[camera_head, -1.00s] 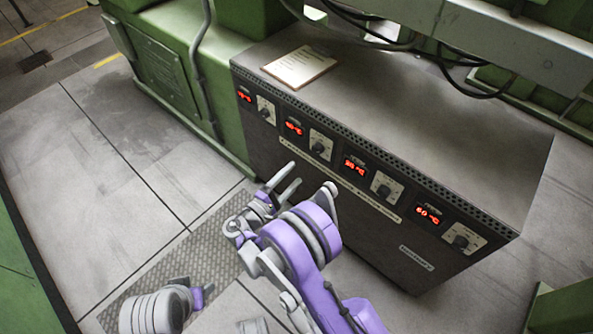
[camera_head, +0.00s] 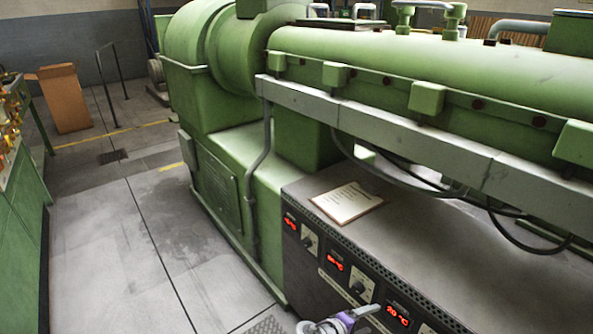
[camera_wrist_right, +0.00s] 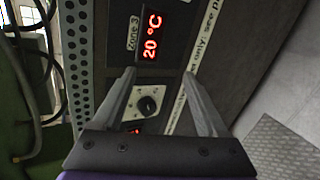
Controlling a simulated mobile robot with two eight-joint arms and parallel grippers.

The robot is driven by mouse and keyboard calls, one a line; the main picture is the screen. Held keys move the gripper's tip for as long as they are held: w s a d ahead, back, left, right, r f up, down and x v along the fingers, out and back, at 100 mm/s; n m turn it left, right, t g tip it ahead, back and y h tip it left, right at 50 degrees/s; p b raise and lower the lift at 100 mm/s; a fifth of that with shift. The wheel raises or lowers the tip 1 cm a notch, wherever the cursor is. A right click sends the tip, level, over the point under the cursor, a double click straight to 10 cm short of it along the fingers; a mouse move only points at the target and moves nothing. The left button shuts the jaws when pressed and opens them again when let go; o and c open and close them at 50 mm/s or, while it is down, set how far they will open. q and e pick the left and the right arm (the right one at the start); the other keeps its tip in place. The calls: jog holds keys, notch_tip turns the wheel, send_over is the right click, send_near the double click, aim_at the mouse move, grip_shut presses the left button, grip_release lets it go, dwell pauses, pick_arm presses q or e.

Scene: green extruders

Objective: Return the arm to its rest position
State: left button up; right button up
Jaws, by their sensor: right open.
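My right gripper (camera_head: 362,312) shows at the bottom edge of the head view, mostly cut off, in front of the control cabinet (camera_head: 352,237). In the right wrist view my right gripper (camera_wrist_right: 158,75) is open with two grey fingers and nothing held. Between the fingers, in that picture, is a dark round knob (camera_wrist_right: 148,105) on a white plate. Whether the fingers touch the panel is unclear. Above it a red display (camera_wrist_right: 151,36) labelled Zone 3 reads 20 °C. My left gripper is out of view.
A large green extruder (camera_head: 400,68) runs behind the cabinet, with cables below its grey rail (camera_head: 400,130). A paper sheet (camera_head: 347,202) lies on the cabinet top. The tiled floor (camera_head: 110,250) at left is clear, beside green equipment (camera_head: 22,200) at the left edge.

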jog(key=s+r+m+g+y, duration=0.3)
jog(key=s+m+y, duration=0.6)
jog(key=s, duration=1.7)
pick_arm(q)
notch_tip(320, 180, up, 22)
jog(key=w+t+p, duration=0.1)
jog(key=p, duration=1.8)
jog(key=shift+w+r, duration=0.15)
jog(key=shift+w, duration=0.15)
pick_arm(e)
notch_tip(320, 180, up, 22)
jog(key=w+t+y, duration=0.1)
jog(key=shift+w+a, duration=0.4)
